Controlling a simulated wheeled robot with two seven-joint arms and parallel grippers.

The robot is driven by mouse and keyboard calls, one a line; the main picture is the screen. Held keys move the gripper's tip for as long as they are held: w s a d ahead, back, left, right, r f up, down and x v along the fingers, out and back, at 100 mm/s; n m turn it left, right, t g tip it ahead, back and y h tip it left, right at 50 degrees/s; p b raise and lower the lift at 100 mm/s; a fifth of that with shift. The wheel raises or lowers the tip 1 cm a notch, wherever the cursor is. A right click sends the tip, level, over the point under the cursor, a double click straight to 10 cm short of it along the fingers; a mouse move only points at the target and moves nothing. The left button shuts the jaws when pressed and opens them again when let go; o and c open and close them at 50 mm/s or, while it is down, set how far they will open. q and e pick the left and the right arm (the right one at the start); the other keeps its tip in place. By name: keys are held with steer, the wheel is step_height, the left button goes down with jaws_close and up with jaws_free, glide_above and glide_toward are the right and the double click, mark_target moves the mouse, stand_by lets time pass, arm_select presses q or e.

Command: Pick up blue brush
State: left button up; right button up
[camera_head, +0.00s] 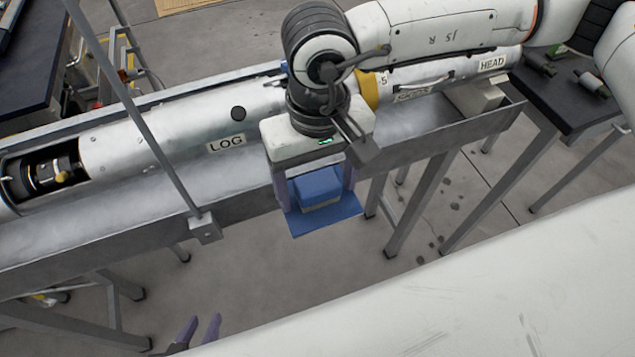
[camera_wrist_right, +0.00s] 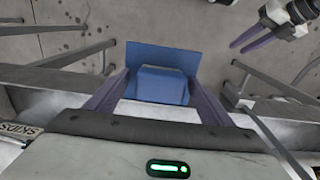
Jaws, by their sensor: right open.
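The blue brush (camera_head: 320,187), a blue block with a paler lower part, sits over a flat blue sheet (camera_head: 335,220) at the near side of the metal trough. My right gripper (camera_head: 318,202) is open, with its purple fingers on either side of the block. The right wrist view also shows the brush (camera_wrist_right: 160,82) between the spread fingers (camera_wrist_right: 158,77); I cannot tell whether either finger touches it. My left gripper (camera_head: 200,332) is low in the head view, open and empty, well away from the brush. It also shows in the right wrist view (camera_wrist_right: 255,38).
A long white tube marked LOG (camera_head: 190,125) lies in the metal trough (camera_head: 130,225) behind the brush. A thin upright post (camera_head: 150,125) stands left of my right gripper. A dark table (camera_head: 570,100) stands at the right. Bare floor lies below the trough.

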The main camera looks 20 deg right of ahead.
mark_target(318, 181)
steer(key=shift+c, duration=0.3)
steer(key=c, duration=1.1)
steer(key=shift+r, duration=0.1)
step_height(318, 181, up, 10)
steer(key=shift+f+b, duration=0.1)
steer(key=shift+b, duration=0.45)
